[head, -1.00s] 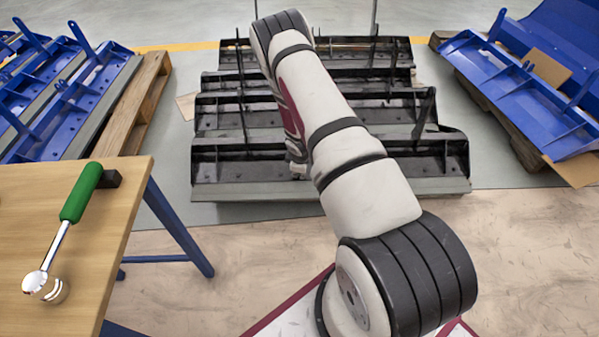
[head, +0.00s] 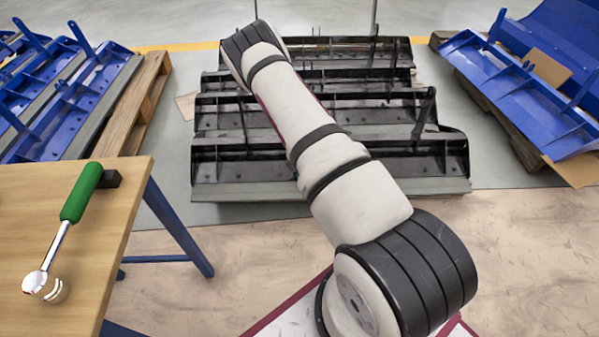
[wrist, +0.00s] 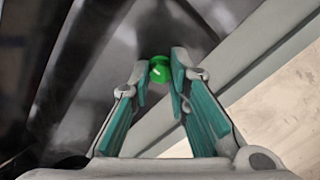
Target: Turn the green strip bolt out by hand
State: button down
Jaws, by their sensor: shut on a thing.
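The green strip bolt (wrist: 160,66) shows as a round, shiny green head in the wrist view, against a dark metal face of a black carrier. My gripper (wrist: 160,74) has its two teal-padded fingers on either side of the bolt head, closed on it at the fingertips. How far the bolt stands out of the metal cannot be told. In the head view my own arm hides the gripper and the bolt. The black carriers (head: 330,188) lie in rows on the floor ahead, partly covered by the arm.
Blue carriers (head: 85,95) on a pallet stand at the left. More blue carriers (head: 525,100) stand at the right. Floor at the right front is clear.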

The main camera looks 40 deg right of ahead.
jog(key=n, duration=0.4)
jog(key=shift+s+n, duration=0.1)
jog(key=shift+n, duration=0.3)
jog(key=n, duration=0.4)
jog(key=shift+d+n, duration=0.1)
jog(key=shift+n, duration=0.3)
jog(key=c, duration=1.6)
grip_release()
jog(key=shift+c, duration=0.2)
